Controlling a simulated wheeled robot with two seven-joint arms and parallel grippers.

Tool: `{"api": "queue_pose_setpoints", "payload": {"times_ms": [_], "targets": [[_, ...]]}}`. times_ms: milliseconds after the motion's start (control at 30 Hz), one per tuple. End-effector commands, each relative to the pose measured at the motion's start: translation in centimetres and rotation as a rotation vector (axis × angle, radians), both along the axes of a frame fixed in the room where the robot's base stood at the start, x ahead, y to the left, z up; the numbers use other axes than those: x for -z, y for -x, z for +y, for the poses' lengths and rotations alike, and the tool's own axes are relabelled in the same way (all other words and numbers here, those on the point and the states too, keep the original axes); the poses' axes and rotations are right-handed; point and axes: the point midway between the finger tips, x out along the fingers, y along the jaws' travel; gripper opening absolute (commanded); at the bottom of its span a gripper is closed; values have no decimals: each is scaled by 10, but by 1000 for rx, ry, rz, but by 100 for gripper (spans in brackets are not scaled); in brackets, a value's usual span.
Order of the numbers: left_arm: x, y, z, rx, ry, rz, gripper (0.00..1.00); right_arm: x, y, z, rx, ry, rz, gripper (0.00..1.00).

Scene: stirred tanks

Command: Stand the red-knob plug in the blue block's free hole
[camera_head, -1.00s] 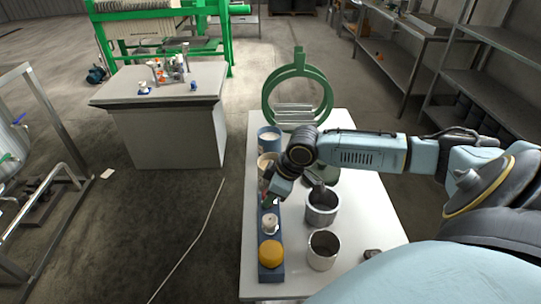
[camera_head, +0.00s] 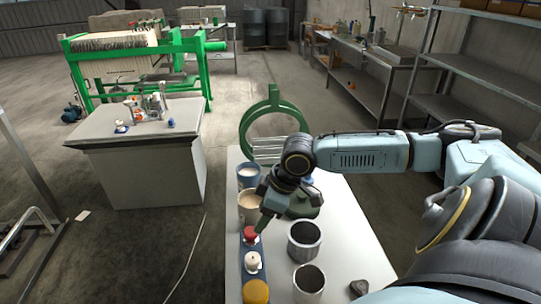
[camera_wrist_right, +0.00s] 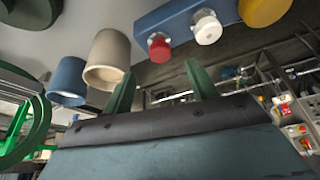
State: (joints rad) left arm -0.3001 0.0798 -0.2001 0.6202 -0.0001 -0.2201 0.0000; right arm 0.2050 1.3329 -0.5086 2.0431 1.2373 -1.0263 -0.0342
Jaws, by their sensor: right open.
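The blue block (camera_wrist_right: 172,20) lies along the left edge of the white table. The red-knob plug (camera_head: 250,236) is at the block's far end and looks upright in it. In the right wrist view the red knob (camera_wrist_right: 159,47) has a pale collar against the block; the hole itself is hidden. A white-knob plug (camera_head: 253,260) stands beside it, then a round yellow piece (camera_head: 256,292) at the near end. My right gripper (camera_head: 266,221) is open and empty, just beyond and above the red knob, apart from it. My left gripper is out of view.
A blue cup (camera_head: 247,176) and a beige cup (camera_head: 250,207) stand beyond the block. Two metal beakers (camera_head: 304,240) stand to its right, with a dark lump nearby. A green ring stand (camera_head: 273,92) is at the table's far end. The table's right part is clear.

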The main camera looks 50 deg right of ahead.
Motion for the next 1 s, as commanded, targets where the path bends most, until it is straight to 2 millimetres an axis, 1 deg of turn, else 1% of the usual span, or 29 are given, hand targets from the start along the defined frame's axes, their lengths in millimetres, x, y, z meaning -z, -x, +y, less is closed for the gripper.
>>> {"api": "queue_pose_setpoints", "payload": {"times_ms": [33,133,333,500,1000], "targets": [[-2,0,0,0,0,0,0,-11,4,-4,1,5,0,58],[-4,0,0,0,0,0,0,-26,9,-7,0,4,1,58],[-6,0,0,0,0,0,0,-43,15,-11,1,0,1,58],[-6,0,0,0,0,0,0,-47,16,-11,1,-2,0,58],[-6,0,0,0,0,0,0,-47,16,-11,1,-2,0,58]]}}
